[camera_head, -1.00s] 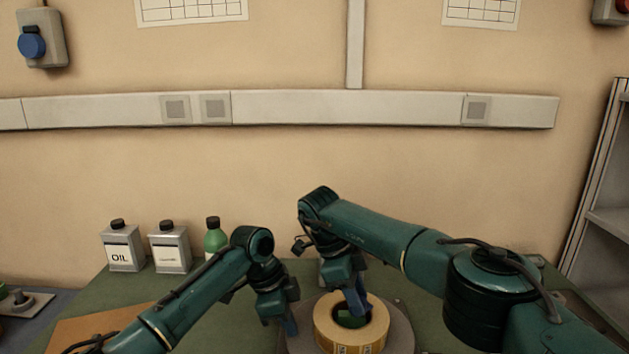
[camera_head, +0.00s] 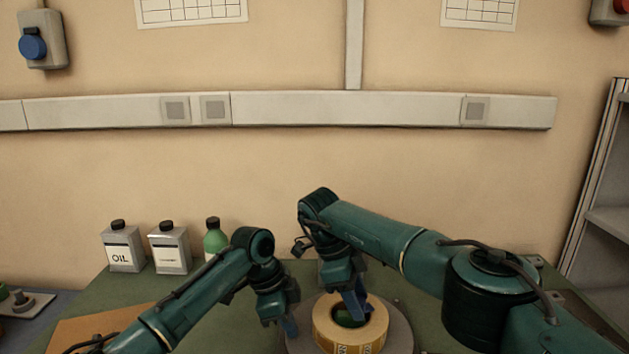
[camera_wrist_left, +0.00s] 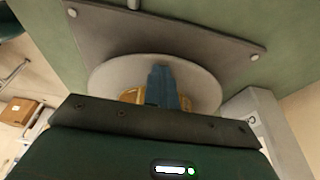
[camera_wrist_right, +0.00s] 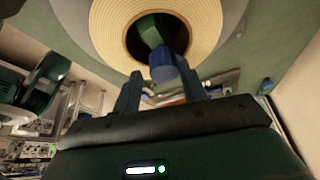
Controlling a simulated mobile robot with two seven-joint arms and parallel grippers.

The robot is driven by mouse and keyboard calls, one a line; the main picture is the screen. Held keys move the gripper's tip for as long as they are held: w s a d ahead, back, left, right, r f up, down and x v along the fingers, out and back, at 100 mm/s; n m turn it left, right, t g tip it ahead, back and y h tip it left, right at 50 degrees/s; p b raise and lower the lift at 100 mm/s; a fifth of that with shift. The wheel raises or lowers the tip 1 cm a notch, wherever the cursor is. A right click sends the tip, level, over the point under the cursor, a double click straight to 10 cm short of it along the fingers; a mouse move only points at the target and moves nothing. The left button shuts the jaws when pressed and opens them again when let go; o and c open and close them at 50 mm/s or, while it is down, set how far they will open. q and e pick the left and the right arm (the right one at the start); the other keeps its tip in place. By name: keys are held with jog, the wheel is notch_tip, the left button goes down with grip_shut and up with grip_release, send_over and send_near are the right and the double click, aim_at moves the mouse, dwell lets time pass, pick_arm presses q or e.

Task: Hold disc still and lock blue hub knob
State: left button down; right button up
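The grey disc (camera_head: 402,330) carries a yellow tape roll (camera_head: 322,325). A green hub (camera_head: 347,319) shows inside the roll's core. In the right wrist view the blue knob (camera_wrist_right: 163,66) sits at the hub. My right gripper (camera_head: 354,303) is above the core, its two fingers (camera_wrist_right: 160,88) apart, with the knob between and just beyond their tips. My left gripper (camera_head: 289,326) is low at the disc's left edge. In the left wrist view its fingers (camera_wrist_left: 162,88) are together in front of the disc (camera_wrist_left: 105,78); whether they touch it is unclear.
Two silver cans (camera_head: 123,250) and a green bottle (camera_head: 215,239) stand at the back left of the green table. A brown board (camera_head: 95,328) lies at front left. A grey shelf (camera_head: 608,220) stands at right. The disc sits before a grey plate (camera_wrist_left: 190,38).

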pick_arm(q)
jog(key=shift+s+f, duration=0.15)
jog(key=shift+f, duration=0.25)
pick_arm(e)
jog(key=n+t, duration=0.1)
jog(key=n, duration=0.2)
jog(key=n+t, duration=0.1)
jog(key=n, duration=0.2)
jog(key=shift+t, duration=0.3)
jog(key=n+t, duration=0.1)
jog(key=n, duration=0.3)
jog(key=shift+d+y, duration=0.1)
jog(key=shift+y, duration=0.2)
jog(key=n+t+y, duration=0.1)
jog(key=n, duration=0.2)
jog(key=shift+n, duration=0.4)
jog(key=shift+c, duration=0.4)
jog(key=c, duration=0.6)
jog(key=shift+o, duration=0.2)
